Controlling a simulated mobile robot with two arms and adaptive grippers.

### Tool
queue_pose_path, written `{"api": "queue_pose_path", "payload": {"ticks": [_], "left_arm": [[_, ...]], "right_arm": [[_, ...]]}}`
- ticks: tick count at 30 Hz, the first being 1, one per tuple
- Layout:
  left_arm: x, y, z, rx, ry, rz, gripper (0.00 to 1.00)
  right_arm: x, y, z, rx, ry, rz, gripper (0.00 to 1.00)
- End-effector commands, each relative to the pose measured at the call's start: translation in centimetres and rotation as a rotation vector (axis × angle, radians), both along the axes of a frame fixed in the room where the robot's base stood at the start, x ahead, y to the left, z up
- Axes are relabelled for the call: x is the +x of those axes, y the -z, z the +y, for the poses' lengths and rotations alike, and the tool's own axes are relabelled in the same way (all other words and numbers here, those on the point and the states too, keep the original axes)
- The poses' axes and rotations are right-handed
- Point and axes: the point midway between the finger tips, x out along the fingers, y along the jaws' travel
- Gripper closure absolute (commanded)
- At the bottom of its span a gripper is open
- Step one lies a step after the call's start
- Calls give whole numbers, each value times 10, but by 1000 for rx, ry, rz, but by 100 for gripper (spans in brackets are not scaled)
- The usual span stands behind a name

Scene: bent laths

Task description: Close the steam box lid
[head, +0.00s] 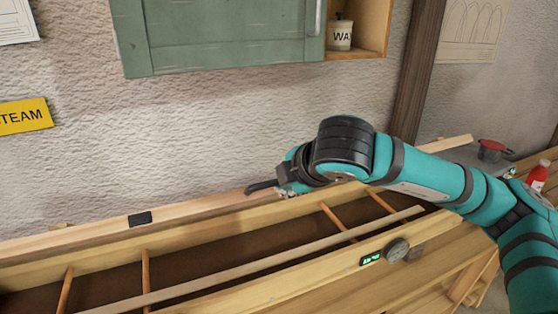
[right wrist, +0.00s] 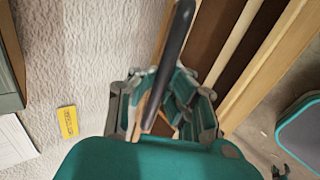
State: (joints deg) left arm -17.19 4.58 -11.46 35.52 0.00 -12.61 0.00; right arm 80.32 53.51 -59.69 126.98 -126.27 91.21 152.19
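The steam box is long and wooden; its front wall (head: 290,278) runs across the lower head view. Its top is open and shows a dark inside with thin crosspieces. A long wooden board (head: 80,239), which looks like the raised lid, runs along the back by the wall. My right gripper (head: 286,188) is at this board near a dark curved bar (head: 262,187), perhaps its handle. In the right wrist view the bar (right wrist: 173,50) crosses in front of the gripper (right wrist: 163,92); I cannot tell whether the fingers hold it. My left gripper is out of view.
A long thin lath (head: 250,264) lies lengthwise over the box. A dial (head: 396,249) and a green display (head: 371,260) are on the front. A green cabinet (head: 220,35) hangs above. A red bottle (head: 538,176) stands at the right.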

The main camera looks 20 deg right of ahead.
Motion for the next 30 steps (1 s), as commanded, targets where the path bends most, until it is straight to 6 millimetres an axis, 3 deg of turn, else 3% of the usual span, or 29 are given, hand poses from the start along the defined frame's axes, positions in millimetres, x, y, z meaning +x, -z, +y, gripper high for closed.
{"api": "queue_pose_path", "payload": {"ticks": [8,22,30], "left_arm": [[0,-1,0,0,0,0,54],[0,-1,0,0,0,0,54],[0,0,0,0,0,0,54]], "right_arm": [[-16,9,-1,-1,-1,-6,100],[-56,66,-2,-1,-2,1,100],[-60,71,-2,1,-1,-2,100]]}}
